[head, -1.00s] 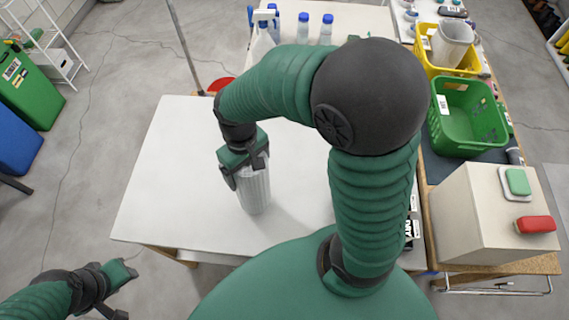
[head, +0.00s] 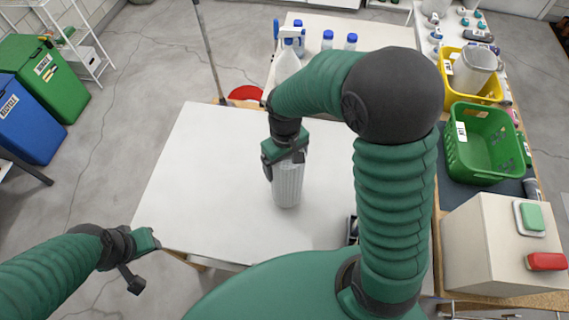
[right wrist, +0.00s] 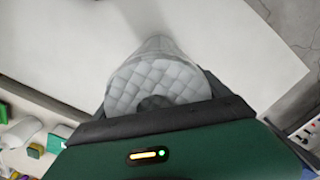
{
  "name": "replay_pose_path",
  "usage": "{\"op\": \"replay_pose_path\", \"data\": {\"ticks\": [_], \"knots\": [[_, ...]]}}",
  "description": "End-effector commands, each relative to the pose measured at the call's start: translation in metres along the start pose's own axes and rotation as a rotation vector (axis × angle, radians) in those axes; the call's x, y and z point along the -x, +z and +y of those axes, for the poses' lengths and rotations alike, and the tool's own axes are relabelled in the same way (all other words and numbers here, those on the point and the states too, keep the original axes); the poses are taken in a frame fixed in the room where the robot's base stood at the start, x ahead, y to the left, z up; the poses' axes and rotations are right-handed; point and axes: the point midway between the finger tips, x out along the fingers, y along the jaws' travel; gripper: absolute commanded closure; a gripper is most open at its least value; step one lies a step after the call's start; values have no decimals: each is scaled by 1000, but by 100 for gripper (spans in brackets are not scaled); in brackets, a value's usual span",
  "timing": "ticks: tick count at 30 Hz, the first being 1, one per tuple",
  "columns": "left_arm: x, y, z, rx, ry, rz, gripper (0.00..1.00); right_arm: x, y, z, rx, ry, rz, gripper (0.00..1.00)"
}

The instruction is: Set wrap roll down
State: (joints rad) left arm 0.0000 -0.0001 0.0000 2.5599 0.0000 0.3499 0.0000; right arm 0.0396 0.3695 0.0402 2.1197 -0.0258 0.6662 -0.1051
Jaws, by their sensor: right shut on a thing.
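The wrap roll (head: 288,186) is a pale grey-white cylinder standing roughly upright over the white table (head: 215,180), at the table's middle right. My right gripper (head: 285,153) is shut on its upper end from above. In the right wrist view the roll (right wrist: 155,82) shows its quilted round end between the dark jaws, its body running away toward the white surface. I cannot tell whether its base touches the table. My left gripper (head: 143,262) is empty with its fingers apart, beyond the table's near left corner.
Bottles with blue caps (head: 327,40) stand on a white table behind. The white table's left half is clear. Green and blue bins stand far left.

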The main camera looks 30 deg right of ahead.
Motion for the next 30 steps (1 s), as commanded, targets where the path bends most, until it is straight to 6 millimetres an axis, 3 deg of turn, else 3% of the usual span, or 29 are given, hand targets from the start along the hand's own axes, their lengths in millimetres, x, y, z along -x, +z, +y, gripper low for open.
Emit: {"op": "replay_pose_path", "data": {"ticks": [2, 9, 18, 19, 22, 30], "knots": [[3, -1, 0, 0, 0, 0, 64, -2, -6, 2, 0, 0, -2, 81], [8, -2, 0, 0, 0, 0, 64, -35, -8, 2, 0, 0, -2, 81], [6, -1, 0, 0, 0, 0, 64, -39, -8, 2, 0, 0, 0, 81], [6, -1, 0, 0, 0, 0, 64, -39, -8, 2, 0, 0, 0, 13], [6, -1, 0, 0, 0, 0, 64, -38, -8, 2, 0, 0, 0, 0], [8, -2, 0, 0, 0, 0, 64, -35, -9, 2, 0, 0, 0, 0]]}}
